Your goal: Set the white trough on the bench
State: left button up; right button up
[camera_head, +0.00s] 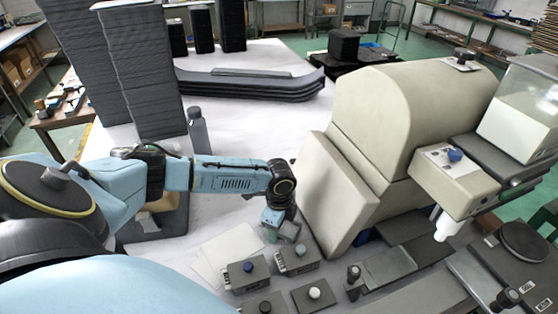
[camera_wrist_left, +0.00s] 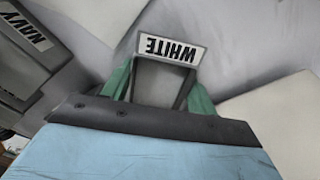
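My left gripper (camera_head: 280,228) points down above the bench at the end of the blue arm. In the left wrist view its two green fingers (camera_wrist_left: 160,85) stand on both sides of a small grey trough whose label reads WHITE (camera_wrist_left: 171,48). The fingers lie close against its sides and appear shut on it. In the head view this white trough is mostly hidden by the gripper, and I cannot tell whether it touches the bench (camera_head: 225,218). A grey piece labelled NAVY (camera_wrist_left: 30,36) lies at the left of the wrist view. My right gripper is not in view.
A large cream machine (camera_head: 380,120) rises to the right. Flat sheets (camera_head: 222,260) lie left of the boxes. A dark bottle (camera_head: 198,132) and tall grey stacks (camera_head: 140,70) stand behind.

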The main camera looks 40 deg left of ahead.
pick_arm(q)
jog(key=o, duration=0.4)
jog(key=shift+r, duration=0.1)
notch_tip(320, 180, up, 12)
jog(key=shift+r+p, duration=0.1)
jog(key=shift+p, duration=0.8)
